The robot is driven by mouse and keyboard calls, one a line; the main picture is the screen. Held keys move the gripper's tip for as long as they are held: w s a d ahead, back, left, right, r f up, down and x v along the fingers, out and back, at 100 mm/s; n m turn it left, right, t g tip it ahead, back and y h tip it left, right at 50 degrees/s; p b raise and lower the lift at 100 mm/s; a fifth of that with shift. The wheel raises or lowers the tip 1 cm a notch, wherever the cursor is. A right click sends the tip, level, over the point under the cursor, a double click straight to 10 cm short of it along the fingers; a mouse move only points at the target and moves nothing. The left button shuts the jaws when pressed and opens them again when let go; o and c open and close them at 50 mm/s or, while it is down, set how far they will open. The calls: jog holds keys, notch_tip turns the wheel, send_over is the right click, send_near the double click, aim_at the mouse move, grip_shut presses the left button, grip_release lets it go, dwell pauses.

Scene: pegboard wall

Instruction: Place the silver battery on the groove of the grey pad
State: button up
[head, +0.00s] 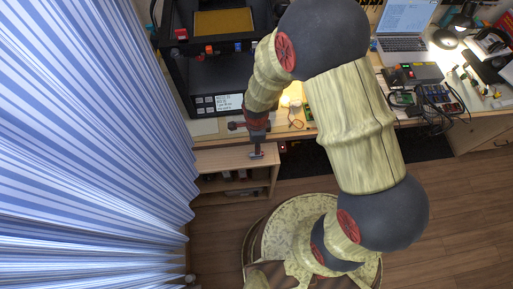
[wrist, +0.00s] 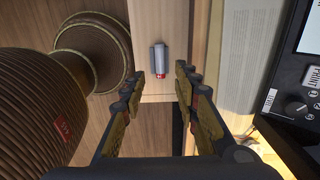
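The silver battery (wrist: 160,60), a small grey cylinder with a red end, lies on a light wooden surface in the wrist view. It is just beyond the fingertips of my gripper (wrist: 162,80). The fingers are apart, one to each side of the view below the battery, with nothing between them. In the head view my gripper (head: 256,151) hangs over the top of a low wooden shelf unit (head: 222,158) in front of the desk. The battery cannot be made out clearly there. I cannot identify the grey pad or its groove for certain in either view.
A black printer (head: 216,85) stands on the desk behind my gripper. A pale ribbed panel (wrist: 249,55) lies right of the battery in the wrist view. A laptop (head: 404,22), lamp and cables crowd the right of the desk. A striped curtain (head: 85,150) hangs at left.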

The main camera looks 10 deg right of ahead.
notch_tip(320, 180, up, 5)
jog(key=shift+p, duration=0.4)
jog(key=w+d+r+n+t, duration=0.25)
jog(key=r+n, duration=0.25)
jog(key=r, duration=0.8)
jog(key=s+d+r+n+t, duration=0.1)
jog(key=s+d+r+n, duration=0.2)
jog(key=r, duration=0.4)
jog(key=s+d+r+n+t, duration=0.1)
jog(key=s+d+r+n, duration=0.2)
jog(key=s+r+n, duration=0.3)
jog(key=s+d+r+n+t, duration=0.1)
jog(key=s+d+r+n, duration=0.2)
jog(key=s+r, duration=0.3)
notch_tip(320, 180, up, 4)
jog(key=shift+d+f+n, duration=0.2)
jog(key=shift+d+n, duration=0.1)
jog(key=shift+n, duration=0.4)
jog(key=shift+w, duration=0.1)
jog(key=shift+f+b, duration=0.95)
